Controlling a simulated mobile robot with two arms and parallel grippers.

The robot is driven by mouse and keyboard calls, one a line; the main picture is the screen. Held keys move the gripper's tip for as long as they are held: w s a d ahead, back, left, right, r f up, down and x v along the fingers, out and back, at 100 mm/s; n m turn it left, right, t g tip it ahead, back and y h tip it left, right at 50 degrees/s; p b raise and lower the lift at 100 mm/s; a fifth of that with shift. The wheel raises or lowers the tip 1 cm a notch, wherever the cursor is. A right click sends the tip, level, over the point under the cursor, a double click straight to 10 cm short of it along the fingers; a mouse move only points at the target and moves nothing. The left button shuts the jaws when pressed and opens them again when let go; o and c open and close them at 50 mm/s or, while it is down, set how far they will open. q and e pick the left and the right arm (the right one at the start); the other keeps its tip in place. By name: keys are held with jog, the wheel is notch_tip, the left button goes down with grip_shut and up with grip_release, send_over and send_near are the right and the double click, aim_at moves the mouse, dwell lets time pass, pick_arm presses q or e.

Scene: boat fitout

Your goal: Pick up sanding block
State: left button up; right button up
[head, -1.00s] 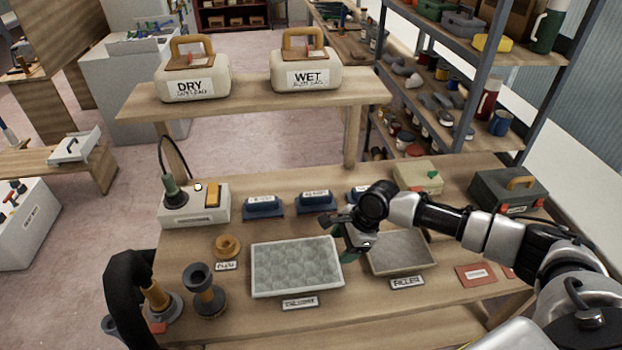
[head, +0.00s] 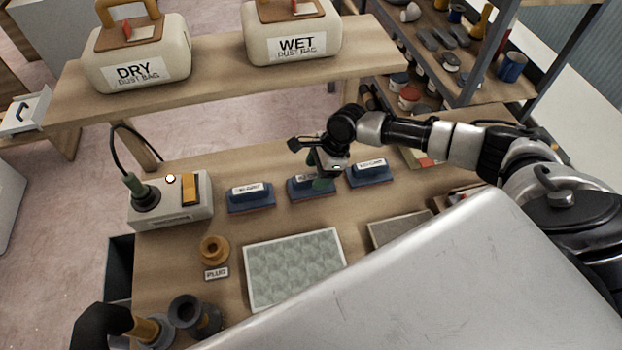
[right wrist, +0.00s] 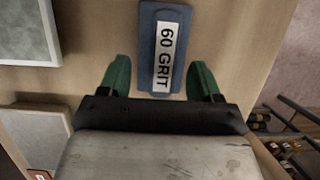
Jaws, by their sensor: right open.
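Several blue sanding blocks with white labels stand in a row on the workbench: a left one (head: 250,198), a middle one (head: 299,192) and a right one (head: 370,174). My right gripper (head: 320,182) is over the middle block and partly covers it. In the right wrist view the block (right wrist: 161,48) reads "60 GRIT". It lies between the two spread green fingertips of my right gripper (right wrist: 160,78), with a gap on each side. The gripper is open and empty.
A switch box (head: 172,217) with a cable stands left of the blocks. A patterned tray (head: 294,312) and a grey tray (head: 400,228) lie in front. Dust bags marked DRY (head: 140,60) and WET (head: 292,38) stand on the raised shelf (head: 210,88) behind.

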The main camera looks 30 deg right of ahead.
aim_at(312, 175)
jog(key=x, duration=0.2)
jog(key=shift+w+a+f, duration=0.2)
jog(key=shift+w+f, duration=0.05)
jog(key=shift+a+f, duration=0.1)
jog(key=shift+f, duration=0.35)
pick_arm(q)
jog(key=shift+w+r, duration=0.25)
jog(key=shift+w, duration=0.25)
jog(key=shift+w+r, duration=0.2)
jog(key=shift+w, duration=0.3)
jog(key=shift+s+r+p, duration=0.1)
jog(key=shift+s+p, duration=0.25)
jog(key=shift+d, duration=0.1)
pick_arm(e)
jog(key=c, duration=1.1)
jog(key=shift+w, duration=0.1)
